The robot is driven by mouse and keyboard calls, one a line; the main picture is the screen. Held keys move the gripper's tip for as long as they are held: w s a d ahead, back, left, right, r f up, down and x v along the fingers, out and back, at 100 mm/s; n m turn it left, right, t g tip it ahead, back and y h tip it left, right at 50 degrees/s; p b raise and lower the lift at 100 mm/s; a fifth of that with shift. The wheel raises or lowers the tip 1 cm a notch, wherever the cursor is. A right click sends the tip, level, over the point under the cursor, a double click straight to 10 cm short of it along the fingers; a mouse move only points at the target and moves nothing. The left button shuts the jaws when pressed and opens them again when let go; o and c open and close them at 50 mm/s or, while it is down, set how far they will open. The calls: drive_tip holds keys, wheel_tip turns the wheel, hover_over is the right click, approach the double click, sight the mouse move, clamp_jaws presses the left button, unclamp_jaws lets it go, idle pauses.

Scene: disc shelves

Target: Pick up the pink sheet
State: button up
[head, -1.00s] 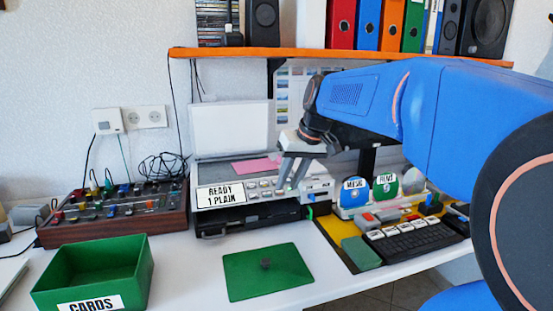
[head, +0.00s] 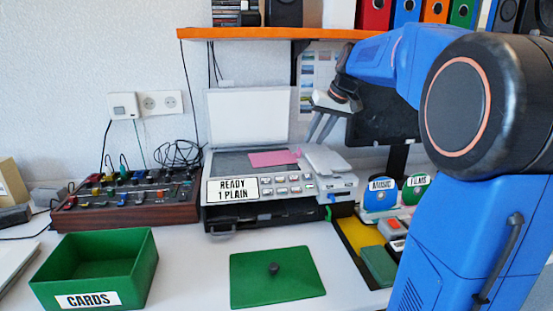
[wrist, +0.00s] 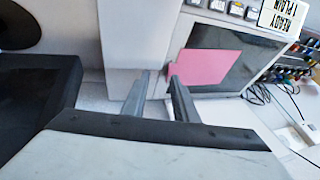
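The pink sheet (head: 273,158) lies flat on the dark glass of the open scanner (head: 235,166), near its right end. It also shows in the wrist view (wrist: 208,66), just beyond the fingertips. My gripper (head: 318,142) is above and to the right of the sheet, over the scanner's right side. In the wrist view my gripper (wrist: 157,78) has its two fingers apart with a gap between them. Nothing is held. One fingertip appears close to the sheet's edge in that view; I cannot tell whether it touches.
The scanner's white lid (head: 248,117) stands raised behind. A green CARDS box (head: 140,270) is at front left, and a green lid with a knob (head: 262,292) lies in front. A control panel (head: 125,212) is left of the scanner. An orange shelf (head: 270,33) hangs above.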

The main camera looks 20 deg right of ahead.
sight(299, 148)
drive_tip(key=w, duration=0.1)
drive_tip(key=w+a, duration=0.1)
drive_tip(key=w, duration=0.1)
drive_tip(key=shift+w+a, duration=0.15)
drive_tip(key=shift+a, duration=0.15)
drive_tip(key=shift+x, duration=2.5)
clamp_jaws()
